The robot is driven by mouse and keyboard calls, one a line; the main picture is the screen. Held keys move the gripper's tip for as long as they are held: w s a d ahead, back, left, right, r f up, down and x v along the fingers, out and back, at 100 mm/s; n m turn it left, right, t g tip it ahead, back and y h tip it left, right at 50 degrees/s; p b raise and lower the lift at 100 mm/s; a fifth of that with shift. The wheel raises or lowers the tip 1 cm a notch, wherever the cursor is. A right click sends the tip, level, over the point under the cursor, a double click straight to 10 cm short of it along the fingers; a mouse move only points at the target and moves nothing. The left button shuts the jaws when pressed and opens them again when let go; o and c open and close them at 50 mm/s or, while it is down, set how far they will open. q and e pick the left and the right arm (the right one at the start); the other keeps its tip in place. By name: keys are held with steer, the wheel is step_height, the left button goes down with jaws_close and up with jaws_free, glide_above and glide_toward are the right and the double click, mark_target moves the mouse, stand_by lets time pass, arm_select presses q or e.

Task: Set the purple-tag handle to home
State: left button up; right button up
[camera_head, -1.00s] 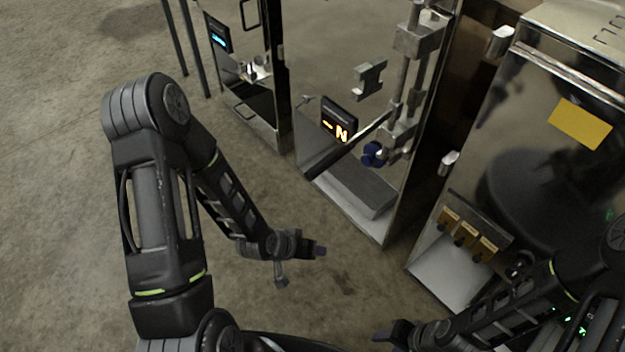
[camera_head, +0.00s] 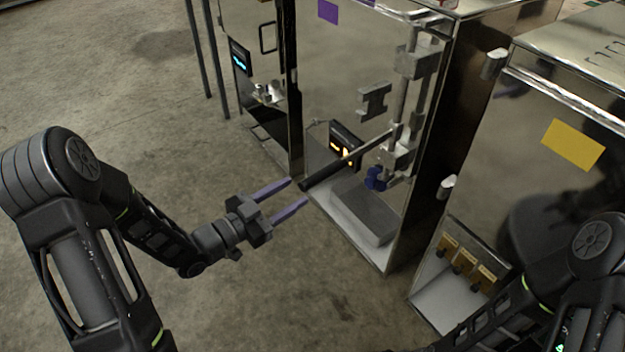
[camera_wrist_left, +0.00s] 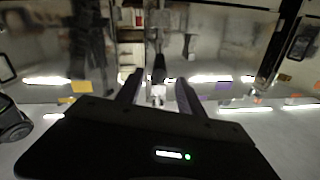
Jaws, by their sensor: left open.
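The purple tag (camera_head: 328,11) is on the upper front of the middle metal trailer. Below it, a handle (camera_head: 345,166) with a black grip sticks out from a vertical rod (camera_head: 402,110) at the trailer's right edge. My left gripper (camera_head: 298,193) is open, its two purple-grey fingers pointing right at the grip's end, apart from it or nearly touching; I cannot tell exactly. In the left wrist view, the dark handle (camera_wrist_left: 159,68) shows end-on between the fingers (camera_wrist_left: 157,92). My right arm is at the lower right; its gripper does not show.
A grey bracket (camera_head: 374,101) and a small display (camera_head: 345,143) sit on the trailer front near the handle. A blue knob (camera_head: 376,178) is below the handle. A yellow-tagged trailer (camera_head: 573,145) stands at right. Floor at left is clear.

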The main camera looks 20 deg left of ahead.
mark_target(313, 180)
arm_select(q)
steer(key=x, duration=0.7)
steer(key=shift+w+d+p, duration=0.1)
steer(key=shift+p, duration=0.2)
jaws_close()
stand_by(1.1)
